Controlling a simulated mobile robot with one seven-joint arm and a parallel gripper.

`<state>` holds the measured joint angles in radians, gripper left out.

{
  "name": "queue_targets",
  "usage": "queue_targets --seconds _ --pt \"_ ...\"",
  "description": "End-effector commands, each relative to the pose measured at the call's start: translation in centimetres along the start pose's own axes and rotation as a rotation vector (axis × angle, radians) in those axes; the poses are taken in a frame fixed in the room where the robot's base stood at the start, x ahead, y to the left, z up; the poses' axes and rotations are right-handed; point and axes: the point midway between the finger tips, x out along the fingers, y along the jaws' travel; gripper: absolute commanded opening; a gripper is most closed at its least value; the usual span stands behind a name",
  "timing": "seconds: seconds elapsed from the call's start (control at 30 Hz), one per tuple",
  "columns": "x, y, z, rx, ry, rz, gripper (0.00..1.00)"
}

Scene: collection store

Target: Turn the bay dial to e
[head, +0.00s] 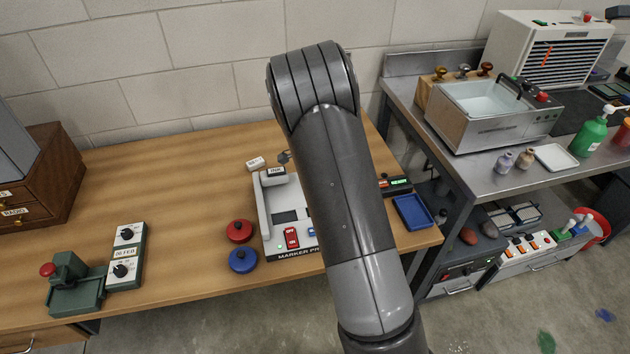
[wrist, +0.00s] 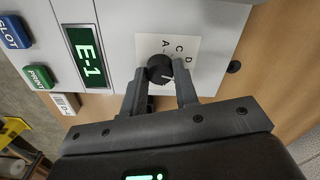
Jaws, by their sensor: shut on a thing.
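The bay dial is a black round knob (wrist: 159,68) on a white lettered plate (wrist: 184,47) in the wrist view. My gripper (wrist: 160,76) is shut on the knob, one finger on each side. A, C and D show on the plate; the right finger covers part of it, and I cannot make out an E there. A short pale pointer mark on the knob faces right. The green display (wrist: 88,56) reads E-1. In the head view the marker press (head: 273,240) stands on the wooden table; my arm hides the dial and my gripper.
Blue SLOT (wrist: 14,32) and green PRINT (wrist: 39,77) buttons are left of the display. Red (head: 240,230) and blue (head: 243,260) round knobs sit left of the press. A blue tray (head: 413,212) is to its right.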

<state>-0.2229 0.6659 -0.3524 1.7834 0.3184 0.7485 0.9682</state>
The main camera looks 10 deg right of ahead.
Motion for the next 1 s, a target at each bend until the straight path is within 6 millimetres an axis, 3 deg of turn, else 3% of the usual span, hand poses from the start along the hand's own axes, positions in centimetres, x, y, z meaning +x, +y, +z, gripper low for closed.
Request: queue_targets --seconds 0.5,0.53,0.77,1.0 --pt "-0.02 -0.04 0.03 0.020 0.000 -0.001 0.05" --pt "-0.02 -0.04 0.03 0.019 0.000 -0.001 0.29" --pt "-0.01 -0.02 0.02 0.019 0.000 0.000 0.48" --pt "-0.07 -0.02 0.01 0.019 0.000 0.000 0.49"
